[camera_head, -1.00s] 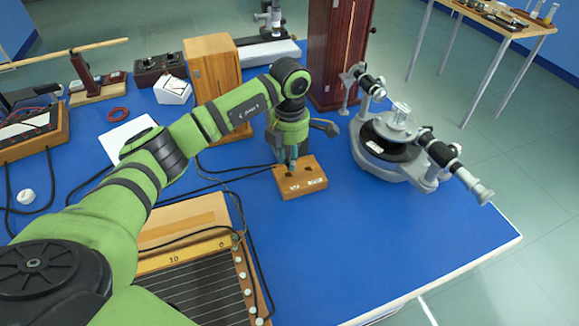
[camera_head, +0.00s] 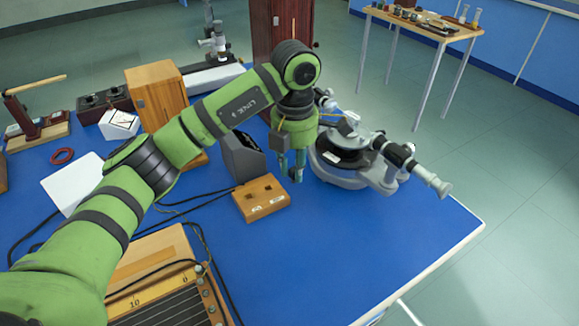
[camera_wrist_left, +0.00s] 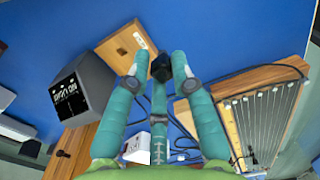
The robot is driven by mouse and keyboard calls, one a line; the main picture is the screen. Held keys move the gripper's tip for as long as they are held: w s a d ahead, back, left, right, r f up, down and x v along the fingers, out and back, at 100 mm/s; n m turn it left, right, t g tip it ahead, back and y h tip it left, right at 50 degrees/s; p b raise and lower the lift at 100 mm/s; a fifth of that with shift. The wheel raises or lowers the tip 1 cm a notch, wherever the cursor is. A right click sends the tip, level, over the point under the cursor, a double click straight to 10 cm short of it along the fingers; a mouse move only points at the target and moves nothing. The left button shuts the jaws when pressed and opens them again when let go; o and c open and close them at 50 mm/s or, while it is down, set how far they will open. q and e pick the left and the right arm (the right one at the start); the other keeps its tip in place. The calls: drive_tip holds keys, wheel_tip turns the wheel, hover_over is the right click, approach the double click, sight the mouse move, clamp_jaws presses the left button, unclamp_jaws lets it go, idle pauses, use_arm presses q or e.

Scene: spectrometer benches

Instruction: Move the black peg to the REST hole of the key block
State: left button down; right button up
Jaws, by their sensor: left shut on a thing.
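My left gripper (camera_head: 292,172) hangs low over the blue bench, beyond and to the right of the wooden key block (camera_head: 262,197) in the head view. In the left wrist view the gripper (camera_wrist_left: 161,78) is shut on the black peg (camera_wrist_left: 161,66), whose dark end shows between the fingertips. The peg is hard to make out in the head view. The key block (camera_wrist_left: 122,46) lies up and left of the fingertips in the wrist view, apart from the peg. Its top has dark holes and white labels too small to read. My right gripper is not in view.
A dark grey box (camera_head: 243,157) stands just behind the block. The spectrometer (camera_head: 345,165) stands close to the right of the gripper. A wooden cabinet (camera_head: 158,95) is behind my arm. Black cables run left of the block. The bench front right is clear.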

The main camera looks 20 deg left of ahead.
use_arm(q)
drive_tip(key=shift+r+p, duration=0.55)
drive_tip(key=shift+r, duration=0.45)
